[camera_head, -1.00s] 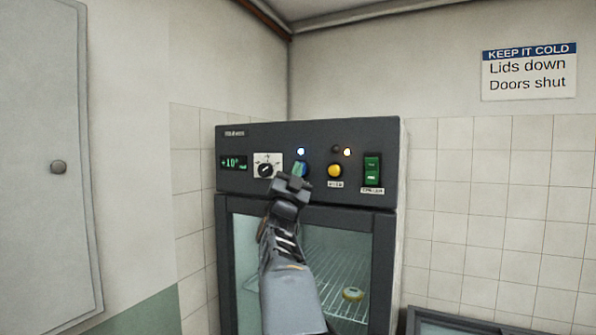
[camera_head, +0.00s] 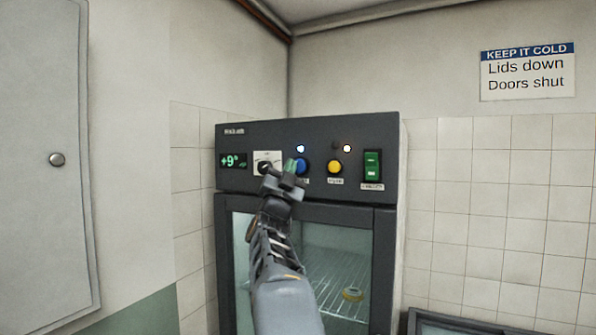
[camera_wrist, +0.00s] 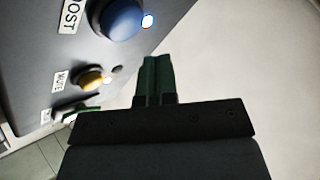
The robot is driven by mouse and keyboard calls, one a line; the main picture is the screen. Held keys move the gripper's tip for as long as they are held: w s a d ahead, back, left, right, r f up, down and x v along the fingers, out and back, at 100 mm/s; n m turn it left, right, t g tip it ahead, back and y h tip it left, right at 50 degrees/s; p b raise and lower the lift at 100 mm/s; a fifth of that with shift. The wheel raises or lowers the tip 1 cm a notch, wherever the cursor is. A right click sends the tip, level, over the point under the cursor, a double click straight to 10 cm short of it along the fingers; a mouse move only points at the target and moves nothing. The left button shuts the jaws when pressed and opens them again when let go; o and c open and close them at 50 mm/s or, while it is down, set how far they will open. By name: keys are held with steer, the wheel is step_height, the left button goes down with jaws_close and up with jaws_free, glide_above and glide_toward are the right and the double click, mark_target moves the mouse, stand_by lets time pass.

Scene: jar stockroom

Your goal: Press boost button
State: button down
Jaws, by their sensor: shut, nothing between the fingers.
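The boost button is a blue dome (camera_head: 303,166) on the dark front panel (camera_head: 225,176), with a lit bluish-white lamp just above it. In the wrist view the blue dome (camera_wrist: 122,20) is at the upper left, beside a label partly cut off that reads "OOST". My gripper (camera_head: 291,166) is shut and empty, its green fingertips just left of the button and covering its left edge in the head view. In the wrist view the shut fingers (camera_wrist: 157,75) point past the button, with a visible gap between them and it.
A black dial (camera_head: 264,167) is left of my fingertips, and a green display (camera_head: 233,160) reads +9°. A yellow button (camera_head: 335,167) and a green rocker switch (camera_head: 372,166) are to the right. Below is a glass door (camera_head: 335,250).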

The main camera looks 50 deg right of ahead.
steer(key=shift+s+a+b, duration=0.2)
steer(key=shift+a+b, duration=0.15)
steer(key=shift+a, duration=0.5)
steer(key=shift+s+a+b, duration=0.2)
steer(key=shift+a+b, duration=0.15)
steer(key=shift+a, duration=0.5)
steer(key=w+a+f+n+t+y, duration=0.1)
steer(key=w+f+n+t+y, duration=0.2)
steer(key=w+f+n+y, duration=0.45)
steer(key=w+a+f+n+t+y, duration=0.2)
steer(key=f+n+t+y, duration=0.15)
steer(key=f+y, duration=0.5)
steer(key=a+f+n+g+y, duration=0.35)
steer(key=a+f, duration=0.45)
steer(key=f, duration=0.5)
steer(key=s+a+f+n+g+y, duration=0.6)
steer(key=s+a+f+n+g, duration=0.1)
steer(key=s+a+f, duration=1)
steer(key=s+a+g, duration=0.1)
steer(key=s+a, duration=0.1)
steer(key=a, duration=0.2)
steer(key=shift+a, duration=0.15)
